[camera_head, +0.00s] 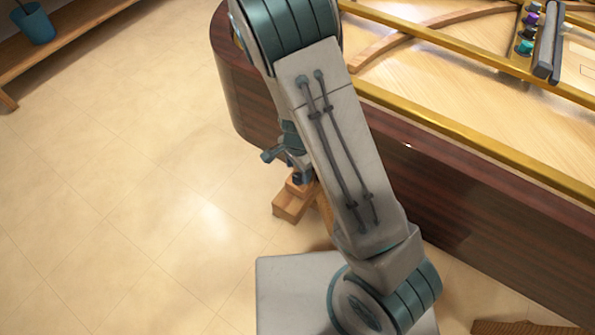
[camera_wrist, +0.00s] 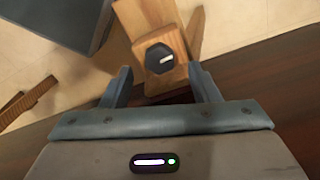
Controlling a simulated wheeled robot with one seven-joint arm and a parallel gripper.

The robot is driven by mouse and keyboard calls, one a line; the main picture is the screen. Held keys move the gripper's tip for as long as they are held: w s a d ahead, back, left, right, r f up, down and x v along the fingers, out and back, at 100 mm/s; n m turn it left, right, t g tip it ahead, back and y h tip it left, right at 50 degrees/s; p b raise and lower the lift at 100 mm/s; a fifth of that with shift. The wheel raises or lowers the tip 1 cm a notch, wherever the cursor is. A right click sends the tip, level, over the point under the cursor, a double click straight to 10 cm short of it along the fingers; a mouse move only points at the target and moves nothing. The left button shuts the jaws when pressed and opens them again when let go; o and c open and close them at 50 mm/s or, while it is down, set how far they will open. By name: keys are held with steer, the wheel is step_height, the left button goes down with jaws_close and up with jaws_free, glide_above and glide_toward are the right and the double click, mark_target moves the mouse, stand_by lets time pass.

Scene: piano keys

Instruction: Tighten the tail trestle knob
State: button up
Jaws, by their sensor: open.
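The tail trestle (camera_head: 291,203) is a light wooden stand on the floor beside the piano's dark side. In the wrist view the trestle (camera_wrist: 155,17) carries a dark, faceted knob (camera_wrist: 159,58) with a pale stripe on its face. My gripper (camera_wrist: 159,69) is open, with one finger left and one right of the knob, and nothing is held. The knob appears centred between the fingertips; I cannot tell if they touch it. In the head view my gripper (camera_head: 284,160) is above the trestle, partly hidden by my arm.
The piano's glossy dark wooden side (camera_head: 420,180) runs close along the right of my arm. Its gold frame (camera_head: 450,128) and open top lie beyond. A wooden bench (camera_head: 75,38) with a blue pot (camera_head: 36,25) stands far left. The tiled floor (camera_head: 120,190) at left is clear.

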step_height(320, 180, up, 10)
steer(key=p, duration=0.2)
steer(key=shift+r, duration=0.25)
stand_by(0.3)
step_height(320, 180, up, 12)
steer(key=r+n+t+y, duration=0.1)
steer(key=n+y, duration=0.1)
steer(key=n, duration=0.4)
glide_above(298, 177)
steer(key=s+d, duration=0.5)
steer(key=s+d+r+n+t+h, duration=0.2)
steer(key=s+d+r+n, duration=0.3)
steer(key=s+r, duration=0.2)
steer(key=shift+s+d, duration=0.35)
steer(key=shift+s, duration=0.35)
